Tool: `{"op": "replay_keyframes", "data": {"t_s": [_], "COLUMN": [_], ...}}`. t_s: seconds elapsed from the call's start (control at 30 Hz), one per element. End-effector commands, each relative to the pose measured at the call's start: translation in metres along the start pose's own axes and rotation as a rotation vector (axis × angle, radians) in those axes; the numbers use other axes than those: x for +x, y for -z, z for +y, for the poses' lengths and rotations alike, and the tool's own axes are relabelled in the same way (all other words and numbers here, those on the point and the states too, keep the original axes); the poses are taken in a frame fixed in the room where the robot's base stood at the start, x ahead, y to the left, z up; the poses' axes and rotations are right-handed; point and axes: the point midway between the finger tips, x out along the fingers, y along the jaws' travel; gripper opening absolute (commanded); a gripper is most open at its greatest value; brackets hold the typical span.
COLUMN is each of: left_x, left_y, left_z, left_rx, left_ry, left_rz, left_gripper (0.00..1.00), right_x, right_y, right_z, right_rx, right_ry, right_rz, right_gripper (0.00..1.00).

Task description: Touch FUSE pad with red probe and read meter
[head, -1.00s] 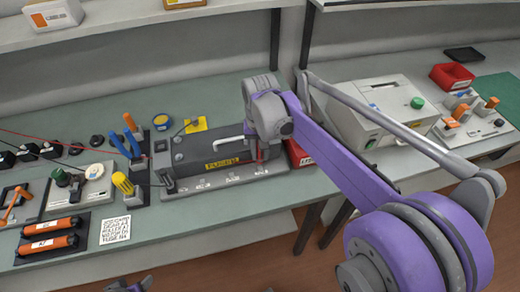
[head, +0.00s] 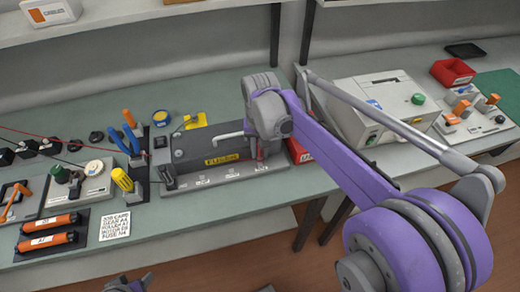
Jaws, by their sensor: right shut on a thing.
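A dark fuser unit (head: 195,150) with a yellow label sits on a grey base (head: 190,187). Small white marks run along the base's front edge; they are too small to read, so I cannot tell which pad is FUSE. My right gripper (head: 259,152) is at the unit's right end, low over the base, and is shut on a thin red thing, apparently the red probe (head: 260,154). Its tip is too small to see, so contact with a pad is unclear. I cannot pick out a meter reading.
Left of the unit stand a yellow-handled tool (head: 122,179), blue-handled pliers (head: 118,140) and a white card (head: 115,224). Orange cartridges (head: 48,230) lie at the front left. A red bin (head: 301,152) and a grey machine (head: 375,108) are to the right.

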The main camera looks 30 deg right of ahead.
Motion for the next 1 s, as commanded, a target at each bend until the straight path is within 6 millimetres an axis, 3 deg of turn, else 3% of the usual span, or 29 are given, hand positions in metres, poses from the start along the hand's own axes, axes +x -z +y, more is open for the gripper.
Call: {"op": "replay_keyframes", "data": {"t_s": [1.0], "left_x": [0.006], "left_y": [-0.005], "left_z": [0.000], "left_rx": [0.000], "left_ry": [0.000], "left_rz": [-0.003], "left_gripper": [0.61], "right_x": [0.012], "right_y": [0.000], "right_z": [0.000], "right_rx": [0.000], "right_ry": [0.000], "right_rz": [0.000], "right_gripper": [0.00]}}
